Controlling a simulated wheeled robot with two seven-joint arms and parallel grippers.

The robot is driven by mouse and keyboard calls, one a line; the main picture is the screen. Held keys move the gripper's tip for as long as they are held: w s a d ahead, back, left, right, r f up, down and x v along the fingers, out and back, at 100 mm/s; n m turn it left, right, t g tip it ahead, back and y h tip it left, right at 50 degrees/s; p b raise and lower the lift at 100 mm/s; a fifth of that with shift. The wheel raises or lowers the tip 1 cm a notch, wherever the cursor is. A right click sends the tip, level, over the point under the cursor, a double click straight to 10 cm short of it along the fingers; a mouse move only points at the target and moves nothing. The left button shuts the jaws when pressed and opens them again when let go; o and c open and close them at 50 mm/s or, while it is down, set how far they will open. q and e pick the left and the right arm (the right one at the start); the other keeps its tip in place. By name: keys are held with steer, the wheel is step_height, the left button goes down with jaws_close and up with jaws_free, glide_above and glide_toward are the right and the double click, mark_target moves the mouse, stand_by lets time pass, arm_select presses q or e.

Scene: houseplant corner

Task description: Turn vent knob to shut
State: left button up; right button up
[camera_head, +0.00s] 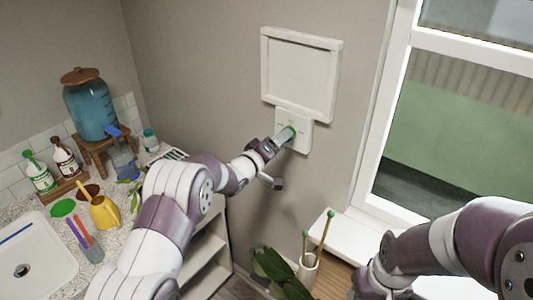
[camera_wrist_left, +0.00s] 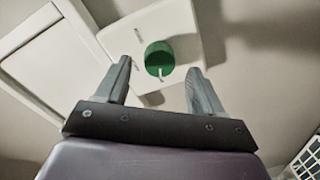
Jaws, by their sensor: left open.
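The green vent knob (camera_wrist_left: 159,60) sits on a white square plate (camera_wrist_left: 190,25) on the wall, with a pale pointer line on the knob and small marks on the plate around it. In the head view the knob (camera_head: 290,129) shows only in part, behind my left gripper. My left gripper (camera_wrist_left: 163,82) is open and faces the plate, with one finger on each side of the knob in the left wrist view. I cannot tell whether the fingers touch it. The white-framed vent panel (camera_head: 301,73) is above the plate. My right arm is at the lower right; its gripper is not clearly seen.
A counter at left holds a blue water dispenser (camera_head: 90,105), bottles, a yellow watering can (camera_head: 104,212) and a sink (camera_head: 35,262). A pot with green-tipped sticks (camera_head: 308,272) and dark leaves (camera_head: 280,270) stand below the plate. A window is at right.

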arm_select(q)
steer(key=b+v, duration=0.3)
steer(key=v, duration=0.7)
steer(key=shift+s, duration=0.15)
steer(key=shift+a+f, duration=0.1)
steer(key=shift+a, duration=0.05)
